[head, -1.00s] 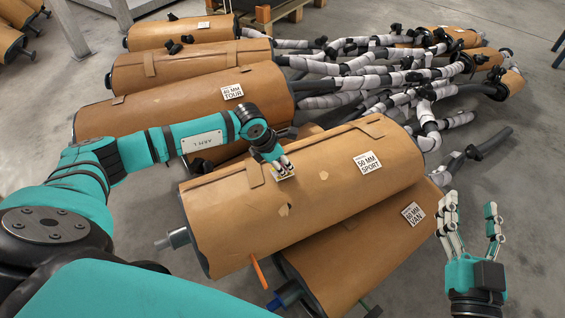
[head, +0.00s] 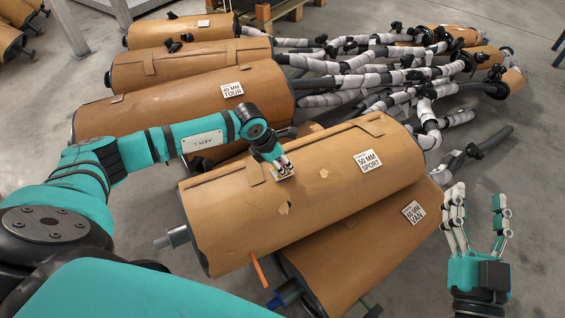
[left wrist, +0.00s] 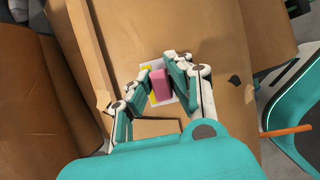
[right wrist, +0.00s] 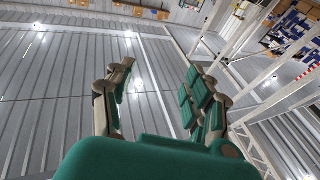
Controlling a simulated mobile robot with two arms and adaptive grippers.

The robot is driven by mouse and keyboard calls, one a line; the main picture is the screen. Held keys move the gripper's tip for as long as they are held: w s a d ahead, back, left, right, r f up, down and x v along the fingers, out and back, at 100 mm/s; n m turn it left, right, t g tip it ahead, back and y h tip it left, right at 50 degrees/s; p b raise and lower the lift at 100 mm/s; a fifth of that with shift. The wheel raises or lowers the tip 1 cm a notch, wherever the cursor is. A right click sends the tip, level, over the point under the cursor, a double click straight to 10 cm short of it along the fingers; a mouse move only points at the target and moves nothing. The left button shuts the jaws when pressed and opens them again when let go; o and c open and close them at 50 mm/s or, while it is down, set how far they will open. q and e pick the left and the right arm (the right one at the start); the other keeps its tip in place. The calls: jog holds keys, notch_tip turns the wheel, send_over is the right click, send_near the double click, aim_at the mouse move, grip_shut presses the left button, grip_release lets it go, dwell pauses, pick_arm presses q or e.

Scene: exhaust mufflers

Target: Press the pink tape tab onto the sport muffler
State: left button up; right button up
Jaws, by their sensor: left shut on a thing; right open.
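The sport muffler (head: 335,205) is a brown wrapped cylinder with a "50 MM SPORT" label (head: 370,161), lying tilted across the middle of the head view. My left gripper (head: 284,171) is over its upper side, left of the label. In the left wrist view the fingers of my left gripper (left wrist: 158,88) are shut on the pink tape tab (left wrist: 160,86). The tab is at a white and yellow patch (left wrist: 150,74) against the brown wrap; whether it is stuck cannot be told. My right gripper (head: 477,220) is open and empty, off the muffler's right side.
The van muffler (head: 350,262) lies below and partly under the sport one. The tour muffler (head: 190,97) and others lie behind. An orange rod (head: 258,270) sticks out near the front edge. Wrapped pipes (head: 400,75) fill the back right. Grey floor is free at right.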

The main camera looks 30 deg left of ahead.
jog(key=shift+s+r+t, duration=0.1)
jog(key=shift+r+t, duration=0.2)
jog(key=shift+r, duration=0.15)
jog(key=shift+a+r+y, duration=0.1)
jog(key=shift+r+y, duration=0.2)
jog(key=shift+r, duration=0.05)
jog(key=shift+s+r+t+b, duration=0.35)
jog(key=shift+s+r+t, duration=0.15)
jog(key=shift+r+t, duration=0.25)
dwell(0.7)
jog(key=shift+w+f+g+p, duration=0.3)
jog(key=shift+f+g, duration=0.3)
jog(key=shift+f, duration=0.3)
jog(key=shift+w+f+g+p, duration=0.15)
jog(key=shift+w+f+g, duration=0.15)
jog(key=shift+f+g, duration=0.45)
jog(key=shift+t, duration=0.3)
jog(key=shift+r+t, duration=0.3)
jog(key=shift+r, duration=0.3)
jog(key=shift+s+r+t+b, duration=0.4)
jog(key=shift+r+t, duration=0.1)
jog(key=shift+r, duration=0.25)
